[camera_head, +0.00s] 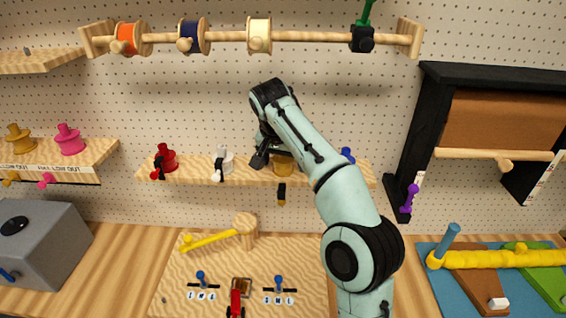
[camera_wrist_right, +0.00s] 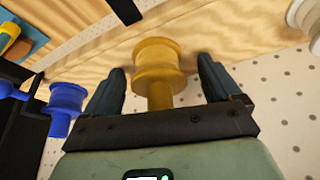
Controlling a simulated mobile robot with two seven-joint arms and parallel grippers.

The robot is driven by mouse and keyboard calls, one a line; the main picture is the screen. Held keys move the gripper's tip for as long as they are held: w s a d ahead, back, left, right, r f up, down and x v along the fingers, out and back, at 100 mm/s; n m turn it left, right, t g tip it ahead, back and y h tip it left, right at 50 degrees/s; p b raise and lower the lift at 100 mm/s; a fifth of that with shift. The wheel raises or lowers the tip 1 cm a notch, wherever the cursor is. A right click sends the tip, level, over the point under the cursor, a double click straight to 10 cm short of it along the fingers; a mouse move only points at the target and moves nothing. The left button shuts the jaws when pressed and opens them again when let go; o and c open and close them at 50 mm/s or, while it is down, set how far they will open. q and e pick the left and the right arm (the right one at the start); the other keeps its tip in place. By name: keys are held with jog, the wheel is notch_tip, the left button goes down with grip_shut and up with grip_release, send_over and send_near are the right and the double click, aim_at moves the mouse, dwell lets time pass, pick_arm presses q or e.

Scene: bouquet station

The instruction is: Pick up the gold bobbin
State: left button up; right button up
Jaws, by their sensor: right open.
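The gold bobbin (camera_head: 283,166) stands on the middle wooden shelf (camera_head: 325,176), partly hidden behind my right gripper and arm in the head view. In the right wrist view the gold bobbin (camera_wrist_right: 158,70) sits between the two dark fingers of my right gripper (camera_wrist_right: 160,78). The fingers are open, one on each side of it. I cannot tell if either finger touches it. In the head view my right gripper (camera_head: 265,160) is at the shelf, just left of the bobbin. My left gripper is not in view.
A white bobbin (camera_head: 223,158) and a red bobbin (camera_head: 166,159) stand left on the same shelf. A blue bobbin (camera_head: 347,155) is to the right, and shows in the wrist view (camera_wrist_right: 66,105). Above runs a rod (camera_head: 220,37) with ribbon spools. A black-framed holder (camera_head: 440,85) is at right.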

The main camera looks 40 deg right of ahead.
jog(key=c, duration=1.1)
jog(key=shift+r, duration=0.15)
